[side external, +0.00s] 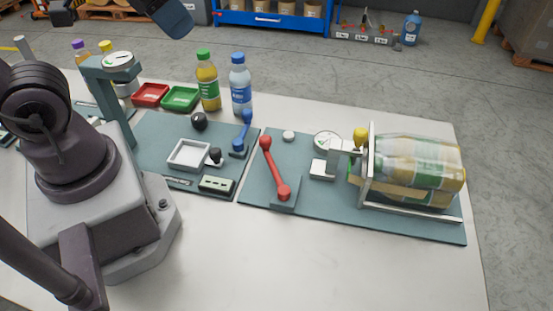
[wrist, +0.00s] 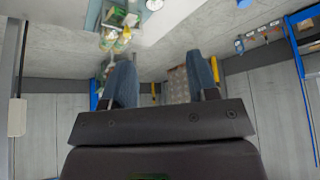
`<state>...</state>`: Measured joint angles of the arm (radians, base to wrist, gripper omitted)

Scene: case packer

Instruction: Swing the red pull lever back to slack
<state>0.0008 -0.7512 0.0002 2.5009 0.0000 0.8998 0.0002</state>
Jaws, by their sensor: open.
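The red pull lever (side external: 275,168) is on the right-hand teal panel (side external: 330,215) in the side view. Its base block is near the panel's front edge, and the arm leans back and slightly left to a round red knob. My gripper shows in the wrist view (wrist: 160,62) with its two blue fingers spread apart and nothing between them. In the side view, what looks like a blue finger of it (side external: 172,18) shows at the top edge, high above the table and well away from the lever. The lever does not clearly show in the wrist view.
A wrapped bottle pack (side external: 415,165) lies in a metal frame right of the lever, with a gauge (side external: 327,140) beside it. A blue lever (side external: 243,130) stands on the left-hand panel. Two bottles (side external: 208,85) (side external: 240,88) stand behind. The table front (side external: 300,270) is clear.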

